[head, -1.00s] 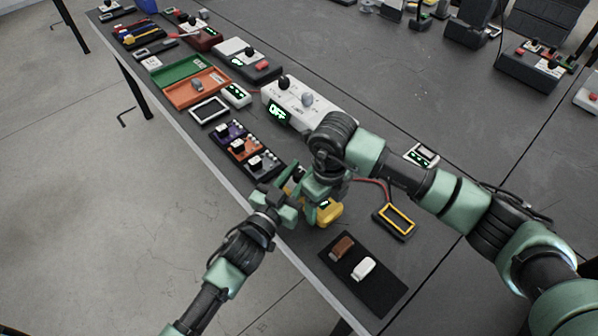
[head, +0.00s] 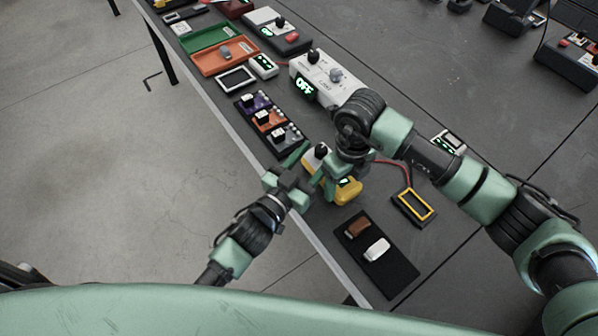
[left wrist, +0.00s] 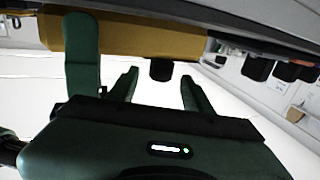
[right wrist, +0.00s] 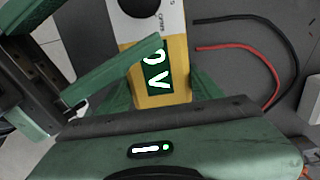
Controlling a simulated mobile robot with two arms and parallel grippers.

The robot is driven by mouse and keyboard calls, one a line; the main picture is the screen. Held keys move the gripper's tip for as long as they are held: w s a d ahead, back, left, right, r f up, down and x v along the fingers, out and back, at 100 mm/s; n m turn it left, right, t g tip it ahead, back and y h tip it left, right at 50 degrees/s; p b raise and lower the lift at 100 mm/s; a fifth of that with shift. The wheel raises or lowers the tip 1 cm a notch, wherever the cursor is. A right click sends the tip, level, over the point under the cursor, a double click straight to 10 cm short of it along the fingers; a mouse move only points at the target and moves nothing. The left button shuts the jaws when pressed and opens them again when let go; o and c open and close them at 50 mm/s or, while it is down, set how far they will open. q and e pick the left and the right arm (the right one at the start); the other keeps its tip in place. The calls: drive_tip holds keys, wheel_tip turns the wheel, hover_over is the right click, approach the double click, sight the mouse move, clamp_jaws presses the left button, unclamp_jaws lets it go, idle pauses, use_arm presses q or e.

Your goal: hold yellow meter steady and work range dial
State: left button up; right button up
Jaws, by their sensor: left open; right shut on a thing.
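The yellow meter (head: 347,192) lies near the table's front edge. It has a pale upper face and a black range dial (head: 321,151). My right gripper (right wrist: 168,85) is shut on the meter's yellow body. My left gripper (head: 306,170) is open beside the meter's front side. In the left wrist view the black dial (left wrist: 160,70) stands beyond and between its fingers, apparently apart from them. One left finger crosses the right wrist view.
Red and black leads run from the meter to a yellow-framed part (head: 415,206). A black mat (head: 398,278) with a brown and a white block lies nearby. Small modules (head: 268,122) and a white OFF device (head: 325,78) stand farther along the table.

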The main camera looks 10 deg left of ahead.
sight(320, 149)
use_arm(q)
drive_tip(key=v, duration=0.9)
drive_tip(key=w+a, duration=0.1)
drive_tip(key=w, duration=0.1)
drive_tip(key=w+a+r+g, duration=0.1)
drive_tip(key=w+a, duration=0.1)
drive_tip(key=w+a+g, duration=0.1)
drive_tip(key=w+a, duration=0.1)
drive_tip(key=shift+a+r+m, duration=0.1)
drive_tip(key=shift+r+m, duration=0.05)
drive_tip(key=shift+m, duration=0.25)
drive_tip(key=shift+w+r+m+g, duration=0.15)
drive_tip(key=shift+r+m+g, duration=0.2)
drive_tip(key=shift+g, duration=0.35)
drive_tip(key=shift+r+m+g+h, duration=0.2)
drive_tip(key=shift+m+g+h, duration=0.1)
drive_tip(key=shift+m+g, duration=0.25)
drive_tip(key=w+d+m+g, duration=0.1)
drive_tip(key=d, duration=0.2)
drive_tip(key=w+d+f+g+h, duration=0.1)
drive_tip(key=w+d, duration=0.1)
drive_tip(key=d, duration=0.2)
drive_tip(key=w+d+f+m+g+h, duration=0.1)
drive_tip(key=d, duration=0.2)
drive_tip(key=shift+w+d+f+m, duration=0.1)
drive_tip(key=shift+w+d+m, duration=0.1)
drive_tip(key=shift+w+m, duration=0.1)
